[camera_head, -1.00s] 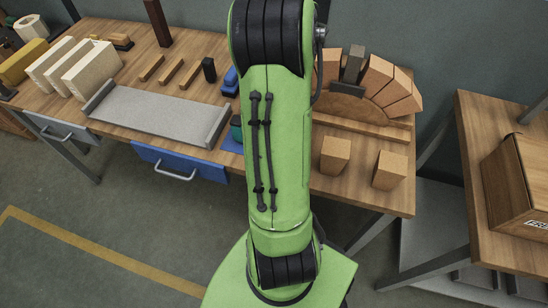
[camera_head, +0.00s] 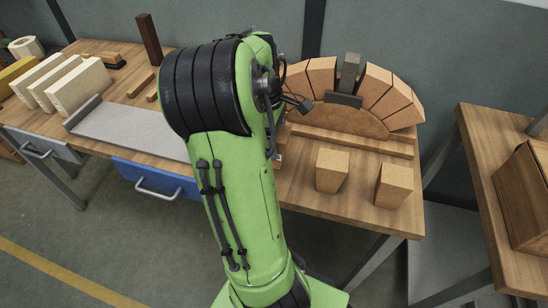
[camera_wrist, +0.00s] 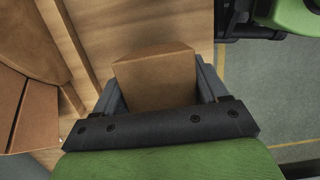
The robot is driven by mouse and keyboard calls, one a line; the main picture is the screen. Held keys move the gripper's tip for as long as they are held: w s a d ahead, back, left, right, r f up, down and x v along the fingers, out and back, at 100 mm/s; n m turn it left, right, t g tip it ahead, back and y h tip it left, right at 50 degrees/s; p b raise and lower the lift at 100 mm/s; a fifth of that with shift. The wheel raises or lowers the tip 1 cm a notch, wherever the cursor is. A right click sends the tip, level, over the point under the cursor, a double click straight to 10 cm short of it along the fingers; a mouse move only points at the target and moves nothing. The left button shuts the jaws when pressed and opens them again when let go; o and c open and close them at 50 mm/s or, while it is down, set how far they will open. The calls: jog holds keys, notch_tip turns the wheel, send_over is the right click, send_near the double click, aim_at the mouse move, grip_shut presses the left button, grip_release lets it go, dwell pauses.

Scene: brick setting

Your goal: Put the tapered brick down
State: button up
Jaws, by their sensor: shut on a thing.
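My gripper (camera_wrist: 160,92) is shut on a tapered brick (camera_wrist: 155,75), with one finger at each side of it in the wrist view. Bare wooden bench top shows around the brick; I cannot tell whether it touches the bench. In the head view my green arm hides the gripper and the held brick. Two other tapered bricks, a left one (camera_head: 332,170) and a right one (camera_head: 394,186), stand apart on the bench (camera_head: 300,190).
A brick arch (camera_head: 378,88) on a half-round wooden form (camera_head: 338,118) stands at the back, behind a wooden strip (camera_head: 350,139). It shows at left in the wrist view. A grey tray (camera_head: 130,128) lies left. A box (camera_head: 525,195) stands on another table.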

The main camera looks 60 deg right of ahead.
jog(key=shift+f+b, duration=0.75)
jog(key=shift+f, duration=1.4)
jog(key=o, duration=1.3)
jog(key=shift+c, duration=0.2)
jog(key=r+p, duration=0.1)
jog(key=r, duration=0.3)
jog(key=w+r+p, duration=0.1)
jog(key=r+p, duration=0.1)
jog(key=r, duration=0.2)
jog(key=r+p, duration=0.2)
jog(key=r, duration=0.2)
jog(key=shift+w+a+r, duration=0.15)
jog(key=shift+w, duration=0.25)
